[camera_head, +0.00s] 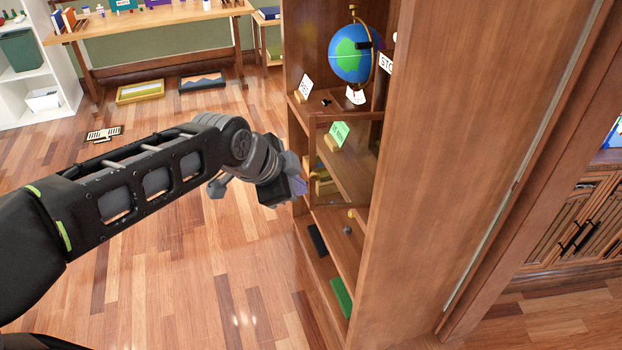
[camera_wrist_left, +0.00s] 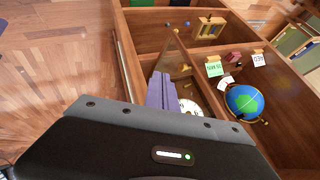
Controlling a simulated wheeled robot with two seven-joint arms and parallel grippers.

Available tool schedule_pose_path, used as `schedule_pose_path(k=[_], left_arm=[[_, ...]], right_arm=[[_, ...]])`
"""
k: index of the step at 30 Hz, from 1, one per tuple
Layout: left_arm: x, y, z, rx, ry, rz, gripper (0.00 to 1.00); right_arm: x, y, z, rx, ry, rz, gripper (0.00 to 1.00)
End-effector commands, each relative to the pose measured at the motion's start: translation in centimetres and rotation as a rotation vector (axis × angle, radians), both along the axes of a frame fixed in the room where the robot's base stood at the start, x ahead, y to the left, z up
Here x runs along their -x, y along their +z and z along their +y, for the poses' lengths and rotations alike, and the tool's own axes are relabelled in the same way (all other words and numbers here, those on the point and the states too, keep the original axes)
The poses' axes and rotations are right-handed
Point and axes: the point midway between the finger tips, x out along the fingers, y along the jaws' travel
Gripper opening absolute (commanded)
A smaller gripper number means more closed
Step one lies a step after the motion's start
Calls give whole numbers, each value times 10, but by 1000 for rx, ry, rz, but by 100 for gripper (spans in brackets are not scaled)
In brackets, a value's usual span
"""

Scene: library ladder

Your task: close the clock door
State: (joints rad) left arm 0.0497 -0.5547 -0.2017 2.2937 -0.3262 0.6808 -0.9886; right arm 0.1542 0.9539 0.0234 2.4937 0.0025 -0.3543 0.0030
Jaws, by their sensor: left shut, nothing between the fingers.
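My left gripper (camera_head: 298,186) is at the front edge of the tall wooden shelf unit, beside a small wood-framed compartment. In the left wrist view its purple fingers (camera_wrist_left: 161,90) are together and empty. A thin wooden frame (camera_head: 312,160) with a see-through panel stands at that compartment; it looks like the clock door. In the left wrist view a slanted brown panel (camera_wrist_left: 172,58) rises just beyond the fingertips, probably the same door; I cannot tell whether they touch. A white round disc with dark marks (camera_wrist_left: 188,107), perhaps the clock face, is partly hidden by the gripper. My right gripper is out of view.
A globe (camera_head: 350,53) and small cards stand on the shelf above. A green card (camera_head: 339,132) is at the compartment. A green block (camera_head: 341,297) lies on a low shelf. The unit's broad side panel (camera_head: 450,130) blocks the right. Open floor (camera_head: 190,260) lies left.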

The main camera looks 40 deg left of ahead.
Motion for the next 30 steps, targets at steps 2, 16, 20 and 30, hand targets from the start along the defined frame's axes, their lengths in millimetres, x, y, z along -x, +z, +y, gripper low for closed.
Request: schedule_pose_path(k=[2,16,20,30], left_arm=[[-8,-11,0,1,-1,7,0],[-66,-57,15,0,0,1,0],[-75,-57,22,0,2,0,0],[-79,-57,25,0,1,-1,0]], right_arm=[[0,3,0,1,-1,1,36],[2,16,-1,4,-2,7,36],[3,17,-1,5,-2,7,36],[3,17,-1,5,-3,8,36]])
